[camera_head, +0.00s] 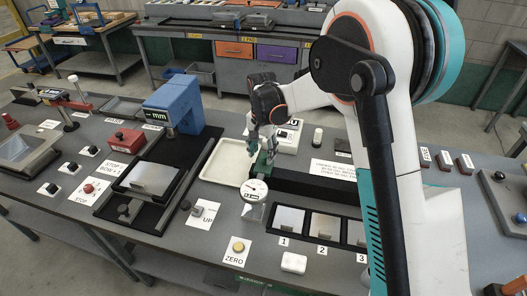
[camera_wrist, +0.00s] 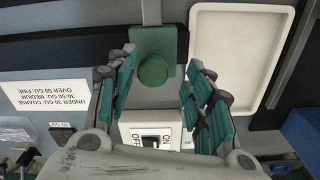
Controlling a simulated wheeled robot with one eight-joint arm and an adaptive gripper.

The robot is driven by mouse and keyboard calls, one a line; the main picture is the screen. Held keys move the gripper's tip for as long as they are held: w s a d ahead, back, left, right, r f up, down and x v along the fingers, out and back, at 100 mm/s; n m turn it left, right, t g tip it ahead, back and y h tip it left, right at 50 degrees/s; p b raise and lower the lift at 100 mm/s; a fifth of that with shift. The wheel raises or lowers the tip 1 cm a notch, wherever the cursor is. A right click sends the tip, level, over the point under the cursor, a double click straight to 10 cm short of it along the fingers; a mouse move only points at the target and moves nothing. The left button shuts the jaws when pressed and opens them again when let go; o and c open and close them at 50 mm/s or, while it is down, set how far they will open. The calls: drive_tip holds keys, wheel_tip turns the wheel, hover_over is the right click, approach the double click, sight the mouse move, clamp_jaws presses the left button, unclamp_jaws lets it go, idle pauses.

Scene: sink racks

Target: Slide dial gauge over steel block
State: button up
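A plate marked 1 (camera_head: 288,219) and one marked 2 (camera_head: 325,227) lie in a black tray; I cannot tell which is the steel block. A green carriage with a round knob (camera_wrist: 153,71) sits behind the gauge. My gripper (camera_head: 265,150) is over this carriage. In the wrist view its teal fingers (camera_wrist: 160,88) are spread on both sides of the knob; contact cannot be made out.
An empty cream tray (camera_head: 205,170) lies left of the carriage. A blue measuring head (camera_head: 178,105) stands farther left. A white ON/OFF switch box (camera_wrist: 150,136) shows between my fingers. A yellow ZERO button (camera_head: 238,246) and a white block (camera_head: 294,262) lie in front.

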drive_tip(key=shift+d, duration=0.15)
wheel_tip(320, 180, up, 12)
idle(0.5)
drive_tip(key=s+d+r+n+t+b, duration=0.1)
drive_tip(key=s+d+r+t+b, duration=0.15)
drive_tip(key=s+d, duration=0.4)
drive_tip(key=s+d+r+n+t+b, duration=0.1)
drive_tip(key=s+d+r+n, duration=0.1)
drive_tip(key=s+d+r, duration=0.45)
drive_tip(key=s+d+f+n+t+b, duration=0.1)
drive_tip(key=s+f, duration=0.3)
drive_tip(key=s, duration=0.5)
drive_tip(key=s+d+f+n+t+b, duration=0.1)
drive_tip(key=s+d+f, duration=0.3)
drive_tip(key=s, duration=0.5)
drive_tip(key=shift+d+f+n+t+b, duration=0.2)
drive_tip(key=shift+f+n+t+b, duration=0.2)
drive_tip(key=shift+f+n+t, duration=0.35)
